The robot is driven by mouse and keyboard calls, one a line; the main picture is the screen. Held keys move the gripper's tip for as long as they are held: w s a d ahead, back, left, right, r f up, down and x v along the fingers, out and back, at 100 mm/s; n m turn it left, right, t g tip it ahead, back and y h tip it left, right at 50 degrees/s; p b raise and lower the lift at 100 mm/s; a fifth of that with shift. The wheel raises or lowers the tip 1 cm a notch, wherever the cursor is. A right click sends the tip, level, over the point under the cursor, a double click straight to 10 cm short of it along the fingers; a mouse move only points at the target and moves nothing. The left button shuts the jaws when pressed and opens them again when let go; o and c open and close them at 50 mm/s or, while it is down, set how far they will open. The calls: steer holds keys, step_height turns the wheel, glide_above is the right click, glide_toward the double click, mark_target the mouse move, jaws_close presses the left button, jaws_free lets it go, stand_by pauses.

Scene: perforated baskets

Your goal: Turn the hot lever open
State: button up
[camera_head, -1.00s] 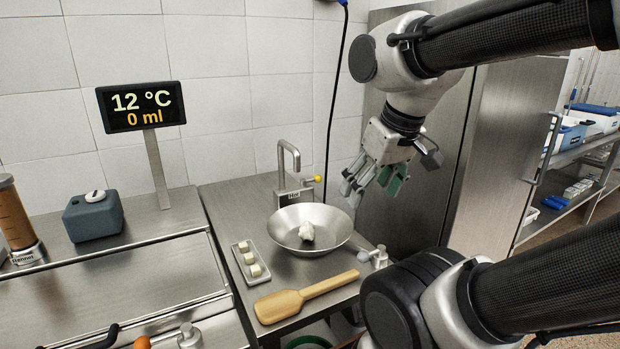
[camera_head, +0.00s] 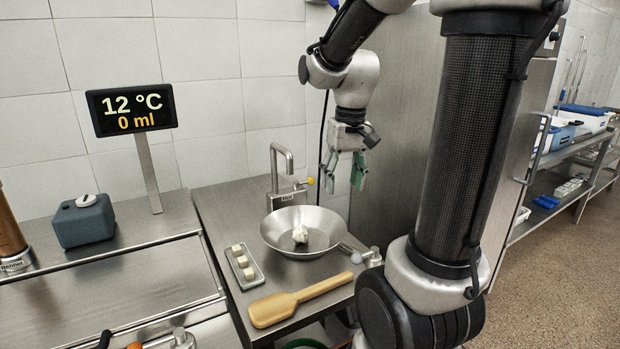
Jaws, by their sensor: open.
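A metal tap (camera_head: 281,168) stands at the back of the steel counter. A small lever with a yellow knob (camera_head: 310,181) sticks out from the right side of its base. A display (camera_head: 131,109) on a post reads 12 °C and 0 ml.
A steel bowl (camera_head: 275,235) with a white lump in it sits under the tap. A small tray (camera_head: 240,277) of white cubes and a wooden paddle (camera_head: 291,302) lie in front. A steel cabinet (camera_head: 400,130) stands close behind my gripper. A grey-blue box (camera_head: 83,223) is at left.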

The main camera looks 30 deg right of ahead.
steer(key=w+d+f+m, duration=0.2)
steer(key=w+d+f, duration=0.1)
steer(key=w, duration=0.4)
steer(key=w+d+f+m, duration=0.2)
steer(key=w, duration=0.5)
steer(key=w+d+f+m, duration=0.1)
steer(key=w+d+f, duration=0.2)
steer(key=w, duration=0.4)
steer(key=m+t+y, duration=0.1)
steer(key=m, duration=0.2)
glide_toward(305, 182)
steer(key=shift+w+d+f, duration=0.25)
steer(key=shift+w+d, duration=0.05)
steer(key=shift+d, duration=0.3)
steer(key=shift+w+d+f, duration=0.2)
steer(key=shift+w+d, duration=0.1)
steer(key=shift+d, duration=0.3)
steer(key=shift+s+a+r+m, duration=0.1)
steer(key=shift+s+r+m, duration=0.05)
steer(key=shift+m, duration=0.15)
steer(key=shift+f, duration=0.7)
steer(key=f, duration=0.4)
steer(key=w+f, duration=0.1)
steer(key=f, duration=0.1)
steer(key=shift+w+a+f, duration=0.15)
steer(key=shift+a+f, duration=0.05)
steer(key=shift+a, duration=0.2)
jaws_close()
